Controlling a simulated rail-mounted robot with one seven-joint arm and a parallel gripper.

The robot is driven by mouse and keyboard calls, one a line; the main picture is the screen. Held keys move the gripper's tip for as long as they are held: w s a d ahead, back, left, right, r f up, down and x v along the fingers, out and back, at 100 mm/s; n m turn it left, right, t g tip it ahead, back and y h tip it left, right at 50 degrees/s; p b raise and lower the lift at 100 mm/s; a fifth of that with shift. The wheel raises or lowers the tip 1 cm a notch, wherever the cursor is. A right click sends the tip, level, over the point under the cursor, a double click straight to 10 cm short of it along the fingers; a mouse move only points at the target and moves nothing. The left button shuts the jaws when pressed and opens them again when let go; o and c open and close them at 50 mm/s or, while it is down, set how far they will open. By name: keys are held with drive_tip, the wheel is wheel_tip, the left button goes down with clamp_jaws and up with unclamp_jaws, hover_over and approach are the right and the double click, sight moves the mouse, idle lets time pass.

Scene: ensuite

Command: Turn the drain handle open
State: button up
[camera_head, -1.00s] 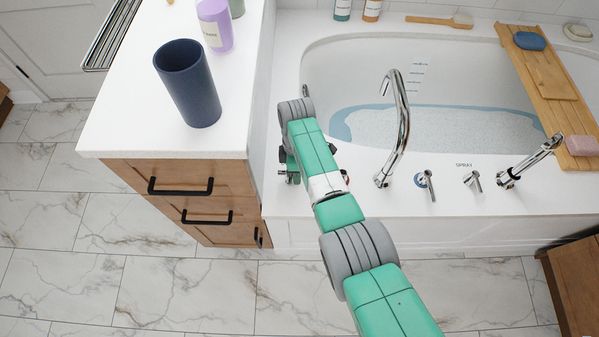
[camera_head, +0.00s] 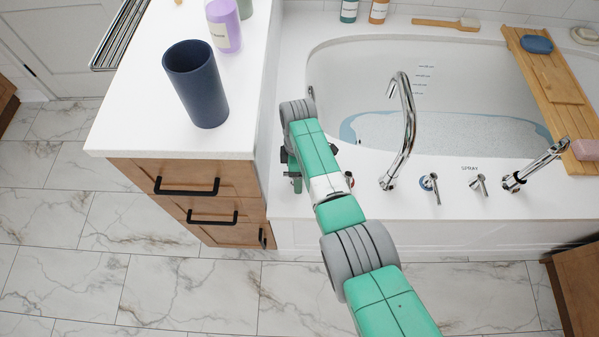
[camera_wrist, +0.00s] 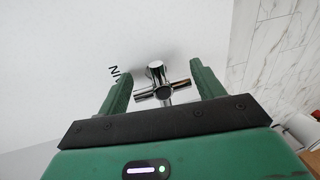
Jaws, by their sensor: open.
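The drain handle (camera_wrist: 155,91) is a small chrome cross-shaped knob on a white surface in the wrist view, with the letters "IN" printed to its left. My gripper (camera_wrist: 161,74) is open, with one green finger on each side of the handle and visible gaps between. The handle's cross bars lie between the fingers, and nothing is gripped. In the head view my gripper (camera_head: 295,178) is low over the tub deck's left end, beside the cabinet. My arm hides the handle there.
A curved chrome spout (camera_head: 404,130), a blue-marked tap handle (camera_head: 432,186), a spray handle (camera_head: 479,184) and a hand shower (camera_head: 532,168) stand right of my arm. The wooden cabinet (camera_head: 190,178) is close on the left, with a dark cup (camera_head: 196,85) on its top.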

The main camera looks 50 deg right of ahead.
drive_tip(key=shift+s+d, duration=0.1)
drive_tip(key=shift+s, duration=0.05)
drive_tip(key=r+p, duration=0.1)
drive_tip(key=r, duration=0.1)
drive_tip(key=w+r+p, duration=0.1)
drive_tip(key=r, duration=0.2)
drive_tip(key=d+r+p, duration=0.1)
drive_tip(key=r, duration=0.2)
drive_tip(key=shift+w, duration=0.25)
drive_tip(key=shift+f, duration=0.15)
